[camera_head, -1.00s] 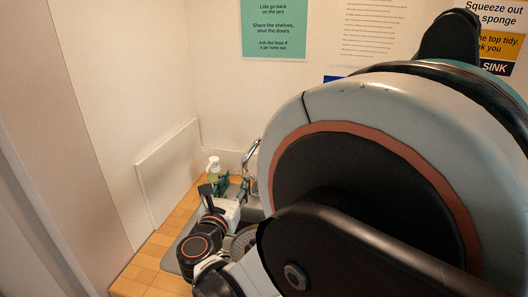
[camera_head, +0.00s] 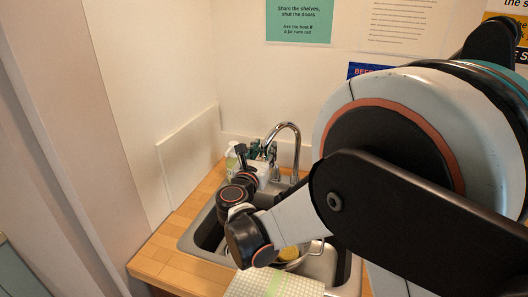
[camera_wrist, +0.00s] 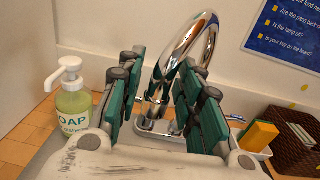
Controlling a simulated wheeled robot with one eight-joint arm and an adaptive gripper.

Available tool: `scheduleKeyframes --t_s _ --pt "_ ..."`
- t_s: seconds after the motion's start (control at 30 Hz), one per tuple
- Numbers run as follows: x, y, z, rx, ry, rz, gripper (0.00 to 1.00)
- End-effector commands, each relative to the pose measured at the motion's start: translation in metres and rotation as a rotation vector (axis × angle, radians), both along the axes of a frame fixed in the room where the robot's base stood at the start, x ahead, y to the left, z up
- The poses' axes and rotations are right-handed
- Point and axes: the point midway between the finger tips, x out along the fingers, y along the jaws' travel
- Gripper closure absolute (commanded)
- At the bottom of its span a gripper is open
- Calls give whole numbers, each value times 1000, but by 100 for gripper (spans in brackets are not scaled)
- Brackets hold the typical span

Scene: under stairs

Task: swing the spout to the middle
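The chrome tap's spout (camera_head: 285,126) arches over the back of the sink in the head view, curving down toward the left. In the wrist view the spout (camera_wrist: 180,50) rises between and beyond my two green-padded fingers, and its far end passes behind the right finger. My gripper (camera_wrist: 165,75) is open, with a clear gap between the pads. In the head view my gripper (camera_head: 257,151) is small, just left of the spout. Whether a pad touches the spout I cannot tell.
A soap bottle (camera_wrist: 74,100) stands left of my gripper. A sponge (camera_wrist: 258,135) and a dark woven box (camera_wrist: 297,140) are on the right. The sink (camera_head: 200,232) is set in a wooden counter (camera_head: 165,255); a cloth (camera_head: 262,284) lies at the front. Walls close in behind and left.

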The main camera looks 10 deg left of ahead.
Motion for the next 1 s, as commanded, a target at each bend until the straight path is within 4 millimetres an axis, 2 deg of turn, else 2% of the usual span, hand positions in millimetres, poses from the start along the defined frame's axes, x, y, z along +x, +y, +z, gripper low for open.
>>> scheduleKeyframes --t_s 0.03,0.1,0.47,0.87,1.0 --pt "0 0 0 0 0 0 86" --pt "0 0 0 0 0 0 100" --pt "-3 -5 0 -2 0 33 100" --pt "-22 -39 0 -3 -1 276 100" --pt "-27 -49 0 -3 -1 274 100"
